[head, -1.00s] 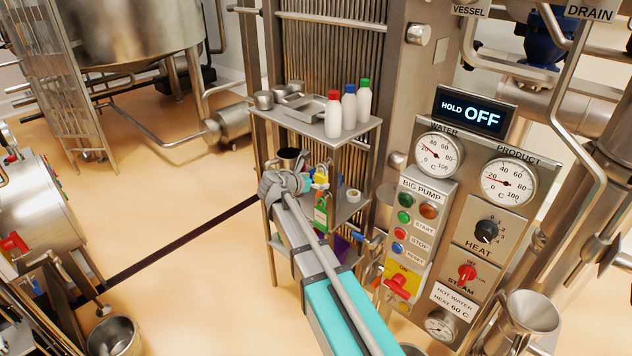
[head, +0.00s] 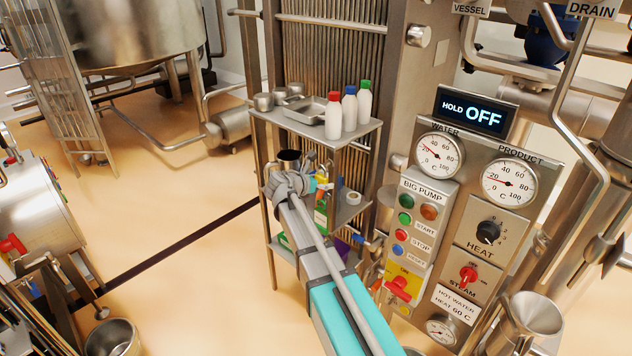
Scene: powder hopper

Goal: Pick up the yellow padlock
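A small patch of yellow (head: 322,178), probably the yellow padlock, shows on the middle shelf of the metal rack, just right of my gripper. Its outline is too small and too covered to make out. My gripper (head: 308,184) reaches in at the front of that shelf, beside or in front of the yellow patch. My grey wrist hides most of the fingers, with a bit of teal showing. I cannot tell whether the fingers are open, shut or touching the padlock.
The rack's top shelf (head: 290,122) carries bottles with red, blue and green caps and metal pans. A dark cup (head: 289,161) and a white tape roll (head: 353,198) share the middle shelf. A control panel (head: 475,215) stands close on the right.

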